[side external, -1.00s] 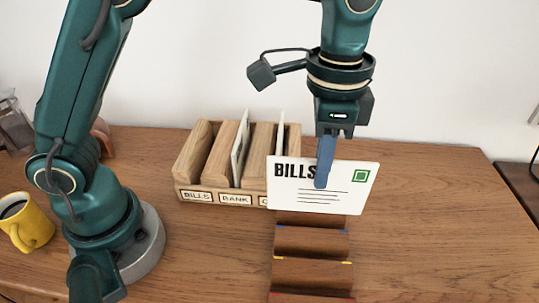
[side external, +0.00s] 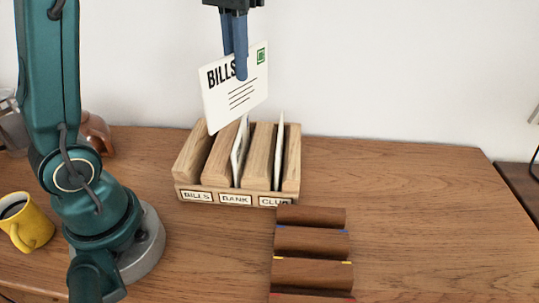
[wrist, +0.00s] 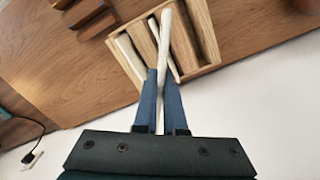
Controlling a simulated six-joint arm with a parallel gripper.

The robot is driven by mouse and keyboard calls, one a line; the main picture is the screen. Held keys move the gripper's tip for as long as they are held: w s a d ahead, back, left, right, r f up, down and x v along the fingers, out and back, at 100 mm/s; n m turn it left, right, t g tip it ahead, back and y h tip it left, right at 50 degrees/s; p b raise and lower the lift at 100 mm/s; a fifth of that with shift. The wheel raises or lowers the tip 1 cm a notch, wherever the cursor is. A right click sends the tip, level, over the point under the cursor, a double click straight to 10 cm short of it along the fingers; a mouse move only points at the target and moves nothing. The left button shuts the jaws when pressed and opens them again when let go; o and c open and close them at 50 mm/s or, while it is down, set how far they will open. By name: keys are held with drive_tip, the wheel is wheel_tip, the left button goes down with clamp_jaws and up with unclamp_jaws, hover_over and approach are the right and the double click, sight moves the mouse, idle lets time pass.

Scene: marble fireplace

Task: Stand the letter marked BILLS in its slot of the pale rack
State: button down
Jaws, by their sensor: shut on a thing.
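The white letter marked BILLS (side external: 222,98) is held in the air above the pale rack, tilted, with its printed face towards the side camera. My gripper (side external: 241,76) is shut on its upper part; it also shows in the wrist view (wrist: 161,130), where the letter (wrist: 165,40) is seen edge-on. The pale wooden rack (side external: 283,198) stands on the table below, with labels BILLS, BANK and CLUB along its front. The BILLS slot (side external: 208,150) is at the left and looks empty. White letters stand in the BANK slot (side external: 240,150) and the CLUB slot (side external: 279,145).
A dark wooden stepped rack (side external: 312,243) with coloured marks stands in front of the pale rack. A yellow mug (side external: 27,222) is at the far left. The table's right side (side external: 420,210) is clear. A white wall rises behind.

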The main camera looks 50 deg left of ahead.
drive_tip(key=s+a+r+n, duration=0.2)
drive_tip(key=s+a+n, duration=0.3)
drive_tip(key=a+n, duration=0.15)
wheel_tip(320, 180, down, 9)
drive_tip(key=shift+w+a, duration=0.15)
idle(0.4)
drive_tip(key=shift+f, duration=0.4)
idle(0.4)
drive_tip(key=shift+f, duration=0.6)
drive_tip(key=shift+f, duration=0.2)
drive_tip(key=shift+f, duration=0.7)
drive_tip(key=shift+f, duration=0.45)
idle(0.3)
drive_tip(key=shift+f, duration=1.4)
